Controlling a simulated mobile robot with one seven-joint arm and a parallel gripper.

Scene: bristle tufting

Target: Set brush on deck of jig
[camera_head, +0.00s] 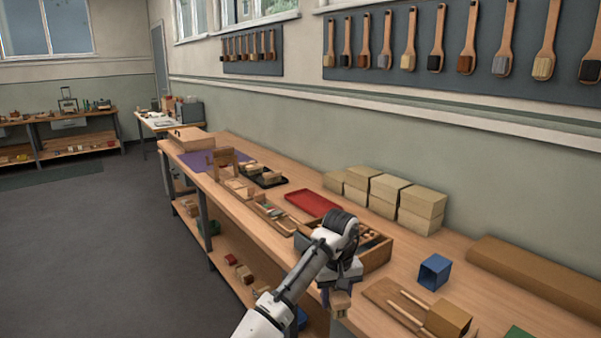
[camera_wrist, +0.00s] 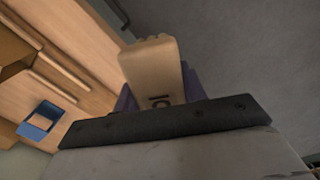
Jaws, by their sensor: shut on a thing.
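My gripper (camera_head: 340,286) is shut on a pale wooden brush (camera_head: 340,302) near the bench's front edge. In the wrist view the brush (camera_wrist: 152,68) stands out between the purple fingers, with dark lettering on its face. Its bristles cannot be made out clearly. A wooden board (camera_head: 382,291) with two rods and a brown block (camera_head: 448,318) lies on the bench to the right of my gripper. A wooden fixture with an upright plate (camera_head: 224,157) stands further back along the bench. I cannot tell for certain which of these is the jig.
A blue open box (camera_head: 434,271) stands behind the board. A wooden compartment tray (camera_head: 378,257) is partly hidden behind my arm. A red tray (camera_head: 313,203), stacked tan blocks (camera_head: 422,203) and a long brown block (camera_head: 535,285) take up more bench. Grey floor (camera_head: 110,240) is clear in front.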

